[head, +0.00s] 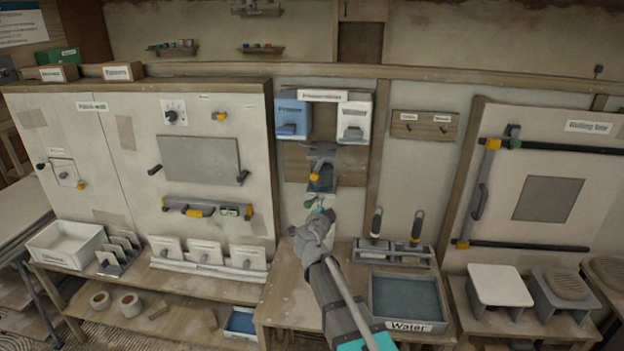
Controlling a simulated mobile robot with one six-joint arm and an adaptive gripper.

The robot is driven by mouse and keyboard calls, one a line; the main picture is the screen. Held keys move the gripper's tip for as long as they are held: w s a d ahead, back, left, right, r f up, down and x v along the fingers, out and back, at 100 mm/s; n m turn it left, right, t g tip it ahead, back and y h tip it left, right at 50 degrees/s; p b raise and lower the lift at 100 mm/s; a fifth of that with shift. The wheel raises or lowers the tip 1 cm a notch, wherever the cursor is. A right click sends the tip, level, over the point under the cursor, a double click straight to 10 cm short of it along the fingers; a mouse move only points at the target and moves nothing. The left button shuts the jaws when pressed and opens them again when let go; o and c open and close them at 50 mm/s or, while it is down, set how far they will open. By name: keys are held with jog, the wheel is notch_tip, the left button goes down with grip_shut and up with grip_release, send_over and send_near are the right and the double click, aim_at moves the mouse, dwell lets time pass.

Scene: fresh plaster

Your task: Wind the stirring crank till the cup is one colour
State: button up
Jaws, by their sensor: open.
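The mixing station stands at the middle, under a label plate (321,95). A dark crank with a yellow grip (315,177) hangs below its two hoppers. A dark cup-like box (324,185) sits right behind and below the grip; the colour of its contents cannot be made out. My gripper (318,207) is open, just below the crank and box, and looks apart from the grip. Its fingers are small here and partly hidden by my wrist.
A blue hopper (292,118) and a white hopper (353,122) hang above the crank. Below right are a water tray (408,325) and a rack with two upright handled tools (393,250). A wall panel (200,160) stands left. The bench left of my arm is clear.

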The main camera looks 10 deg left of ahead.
aim_at(313, 178)
jog(key=a+r+t+y, duration=0.1)
jog(key=a+y, duration=0.1)
jog(key=a, duration=0.4)
jog(key=shift+w+r+y, duration=0.25)
jog(key=shift+r+y, duration=0.05)
jog(key=shift+r, duration=0.05)
jog(key=shift+w+a, duration=0.1)
jog(key=w, duration=1.3)
jog(key=shift+w+d, duration=0.3)
jog(key=shift+w, duration=0.05)
grip_shut()
